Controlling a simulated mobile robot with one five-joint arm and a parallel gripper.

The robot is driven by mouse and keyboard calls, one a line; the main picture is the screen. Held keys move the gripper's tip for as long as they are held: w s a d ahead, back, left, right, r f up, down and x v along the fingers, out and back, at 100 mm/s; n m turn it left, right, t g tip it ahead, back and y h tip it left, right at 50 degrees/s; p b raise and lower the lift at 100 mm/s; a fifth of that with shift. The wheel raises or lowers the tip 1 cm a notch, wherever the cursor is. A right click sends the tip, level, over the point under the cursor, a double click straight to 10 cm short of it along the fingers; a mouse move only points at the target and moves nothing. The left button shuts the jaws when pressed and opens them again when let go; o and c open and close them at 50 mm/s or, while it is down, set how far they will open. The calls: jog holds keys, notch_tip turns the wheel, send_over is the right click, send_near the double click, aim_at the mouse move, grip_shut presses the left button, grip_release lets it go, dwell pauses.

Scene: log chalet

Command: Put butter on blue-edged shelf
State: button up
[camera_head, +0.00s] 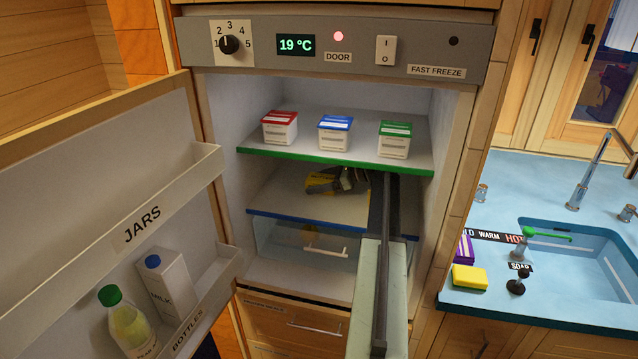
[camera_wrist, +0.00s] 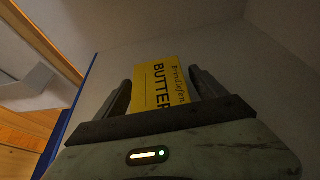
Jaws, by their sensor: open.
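The butter (camera_wrist: 160,86) is a yellow packet lettered BUTTER. In the wrist view it lies between the two fingers of my gripper (camera_wrist: 162,92), which are open around it. In the head view the yellow butter (camera_head: 318,185) rests on the blue-edged shelf (camera_head: 275,203), partly hidden by my gripper (camera_head: 338,180). The blue edge of the shelf also shows at the left in the wrist view. Whether the fingers touch the packet I cannot tell.
A green-edged shelf (camera_head: 335,160) with red-, blue- and green-lidded tubs sits just above my gripper. The open fridge door (camera_head: 100,180) stands at the left, holding a milk carton (camera_head: 168,285) and a green-capped bottle (camera_head: 127,325). A drawer (camera_head: 310,248) lies below the blue-edged shelf.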

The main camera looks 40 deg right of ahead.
aim_at(328, 179)
jog(key=shift+s+d+r, duration=0.1)
jog(key=shift+s+r, duration=0.05)
jog(key=shift+r, duration=0.15)
jog(key=p+v, duration=0.3)
jog(key=v, duration=0.4)
